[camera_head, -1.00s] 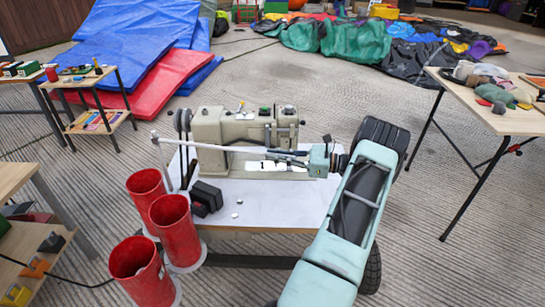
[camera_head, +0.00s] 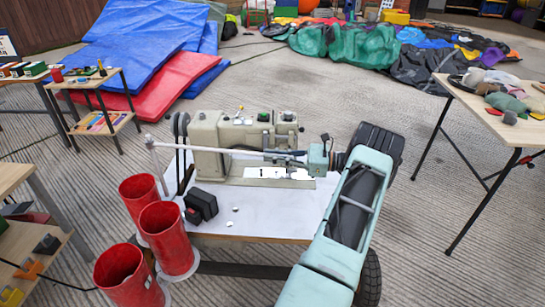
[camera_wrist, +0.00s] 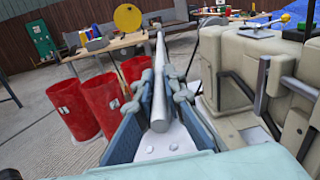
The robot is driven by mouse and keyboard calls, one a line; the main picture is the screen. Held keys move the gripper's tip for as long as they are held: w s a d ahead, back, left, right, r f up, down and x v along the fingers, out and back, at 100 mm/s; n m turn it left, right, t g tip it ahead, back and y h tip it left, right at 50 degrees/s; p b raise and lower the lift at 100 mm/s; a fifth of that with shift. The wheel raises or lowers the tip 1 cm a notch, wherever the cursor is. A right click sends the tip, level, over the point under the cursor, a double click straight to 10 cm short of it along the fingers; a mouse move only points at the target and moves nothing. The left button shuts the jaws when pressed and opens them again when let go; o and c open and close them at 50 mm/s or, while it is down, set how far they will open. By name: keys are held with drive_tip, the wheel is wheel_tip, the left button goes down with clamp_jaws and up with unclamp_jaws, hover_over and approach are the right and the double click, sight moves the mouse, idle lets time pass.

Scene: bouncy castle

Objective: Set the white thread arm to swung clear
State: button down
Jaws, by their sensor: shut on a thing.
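The white thread arm (camera_head: 220,150) is a long pale rod in front of the beige sewing machine (camera_head: 240,132). It runs nearly level from an upright white post at the table's left side to my gripper (camera_head: 296,155). In the wrist view the rod (camera_wrist: 160,95) passes lengthwise between the two fingers of my gripper (camera_wrist: 160,84), which are closed around it. The machine's body (camera_wrist: 235,70) stands close to the right of the fingers. The rod's gripped end is partly hidden by the fingers in the head view.
Several red cups (camera_head: 163,238) stand at the table's left edge. A table with soft items (camera_head: 500,100) is at right. The floor behind the machine is open.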

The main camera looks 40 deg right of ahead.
idle(0.3)
drive_tip(key=c, duration=2)
unclamp_jaws()
drive_tip(key=v, duration=1.2)
drive_tip(key=shift+s, duration=0.1)
